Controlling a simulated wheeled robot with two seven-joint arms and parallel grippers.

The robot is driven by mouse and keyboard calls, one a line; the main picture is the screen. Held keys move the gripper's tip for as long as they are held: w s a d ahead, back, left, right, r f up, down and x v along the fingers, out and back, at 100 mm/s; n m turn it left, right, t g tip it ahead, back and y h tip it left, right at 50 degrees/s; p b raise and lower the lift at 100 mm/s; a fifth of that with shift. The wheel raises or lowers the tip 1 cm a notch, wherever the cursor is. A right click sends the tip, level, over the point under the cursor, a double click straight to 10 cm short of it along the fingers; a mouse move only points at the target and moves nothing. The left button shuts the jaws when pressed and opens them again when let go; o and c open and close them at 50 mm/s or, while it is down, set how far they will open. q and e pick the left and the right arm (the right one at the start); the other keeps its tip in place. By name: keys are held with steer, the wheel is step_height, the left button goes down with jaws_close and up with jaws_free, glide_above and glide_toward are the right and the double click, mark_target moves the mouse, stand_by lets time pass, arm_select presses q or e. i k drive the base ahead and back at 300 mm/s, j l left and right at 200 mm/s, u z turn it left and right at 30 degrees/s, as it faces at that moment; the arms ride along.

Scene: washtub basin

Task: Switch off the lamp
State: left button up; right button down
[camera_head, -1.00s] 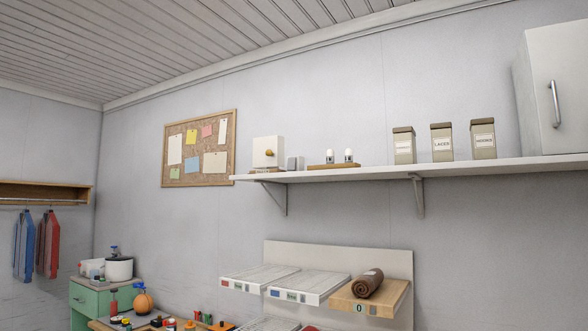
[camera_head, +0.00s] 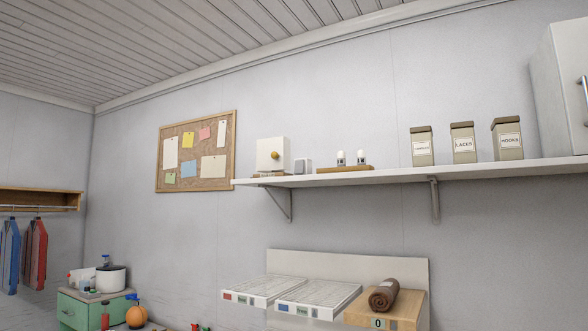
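I cannot make out a lamp for certain in this view. To the right, a wooden base (camera_head: 344,169) carries two small white-topped pieces, too small to identify. Neither of my grippers is in view.
Several labelled canisters (camera_head: 464,143) and a white cabinet (camera_head: 562,90) stand on the shelf's right part. Below, a rack holds flat trays (camera_head: 318,299) and a brown roll (camera_head: 384,295). A green cabinet (camera_head: 80,313) with a white pot (camera_head: 110,278) is at lower left.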

mark_target(299, 164)
steer(key=i+j, duration=0.25)
steer(key=i+j+z, duration=0.1)
steer(key=i+j, duration=0.15)
steer(key=j, duration=0.2)
steer(key=i+j+z, duration=0.1)
steer(key=i+j, duration=0.4)
steer(key=j, duration=0.2)
steer(key=i+j+z, duration=0.1)
steer(key=i+j, duration=0.15)
steer(key=j, duration=0.15)
steer(key=i+j, duration=0.2)
steer(key=j, duration=0.2)
steer(key=i+j+z, duration=0.15)
steer(key=j, duration=0.25)
steer(key=i+j, duration=0.25)
steer(key=j, duration=0.15)
